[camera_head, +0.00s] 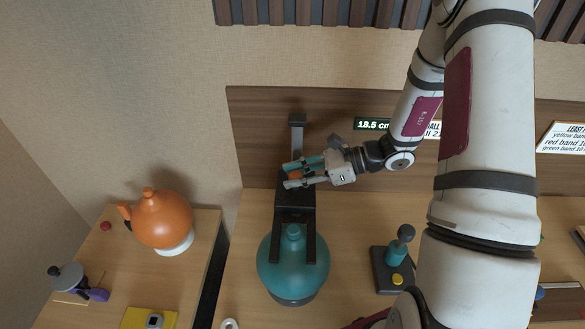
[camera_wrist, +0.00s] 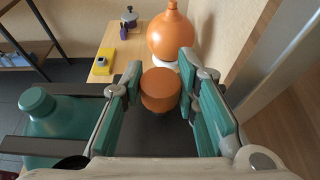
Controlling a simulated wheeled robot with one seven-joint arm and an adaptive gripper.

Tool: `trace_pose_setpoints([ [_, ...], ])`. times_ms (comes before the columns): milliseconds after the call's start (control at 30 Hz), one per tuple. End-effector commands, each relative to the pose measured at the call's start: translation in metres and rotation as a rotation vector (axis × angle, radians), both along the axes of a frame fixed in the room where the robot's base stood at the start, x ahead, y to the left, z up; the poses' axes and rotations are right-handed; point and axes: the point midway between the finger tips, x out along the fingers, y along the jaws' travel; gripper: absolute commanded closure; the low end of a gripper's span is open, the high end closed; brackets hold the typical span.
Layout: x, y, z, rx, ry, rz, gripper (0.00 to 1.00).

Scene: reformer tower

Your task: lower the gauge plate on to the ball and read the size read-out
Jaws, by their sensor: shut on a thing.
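The teal ball (camera_head: 293,280), with a short neck on top, sits on the table. The black gauge plate (camera_head: 294,199) reaches over it from an upright post (camera_head: 297,130), with two prongs on either side of the neck. I cannot tell whether the prongs touch the ball. My gripper (camera_head: 296,174) is shut on the plate's orange knob (camera_wrist: 160,90), between its teal finger pads. The ball also shows at the left of the wrist view (camera_wrist: 65,122), beside the prongs. The lit read-out (camera_head: 373,125) behind my arm shows 18.5 cm.
An orange ball (camera_head: 162,220) stands on a white ring on the left table. A grey and purple object (camera_head: 70,278) and a yellow block (camera_head: 148,319) are nearby. A stand with a teal lever (camera_head: 398,250) is right of the teal ball. Signs at right are partly hidden by my arm.

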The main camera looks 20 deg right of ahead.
Motion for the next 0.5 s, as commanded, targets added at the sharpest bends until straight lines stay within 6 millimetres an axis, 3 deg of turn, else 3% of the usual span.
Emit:
trace_pose_setpoints([
  [67, -0.0010, -0.0010, -0.0105, -0.011, 0.015, -0.003, 1.00],
  [500, -0.0023, -0.0012, -0.0156, -0.013, 0.020, -0.001, 1.00],
])
